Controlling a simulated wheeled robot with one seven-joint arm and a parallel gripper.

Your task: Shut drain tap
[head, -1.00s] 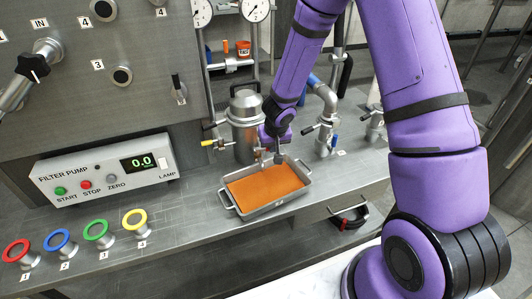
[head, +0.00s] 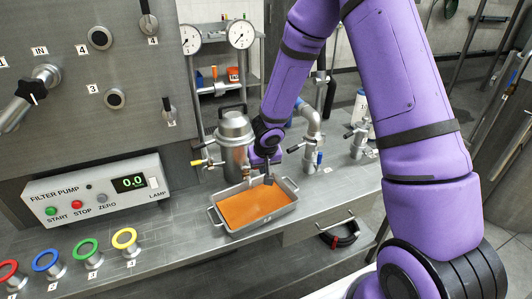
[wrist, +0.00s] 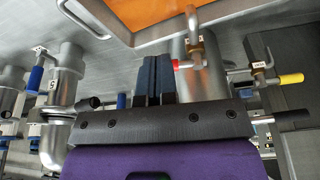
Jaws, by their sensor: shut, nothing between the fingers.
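A steel vessel (head: 233,135) with a lidded top stands behind a grey tray (head: 290,205) holding orange liquid (head: 250,207). In the wrist view, a metal tap (wrist: 197,45) beside the tray's edge (wrist: 115,22) has a lever with a red end (wrist: 178,65). I take this as the drain tap; my arm largely hides it in the head view. My gripper (wrist: 151,65) is shut, its dark blue fingers together just left of the red end. I cannot tell if they touch it. In the head view my gripper (head: 268,180) is low over the tray's back part.
A yellow-ended valve handle (wrist: 291,78) sticks out from the vessel; it also shows in the head view (head: 197,162). Steel pipework with blue-handled valves (head: 319,158) stands to the right. The filter pump box (head: 95,190) and coloured rings are left. The bench between is clear.

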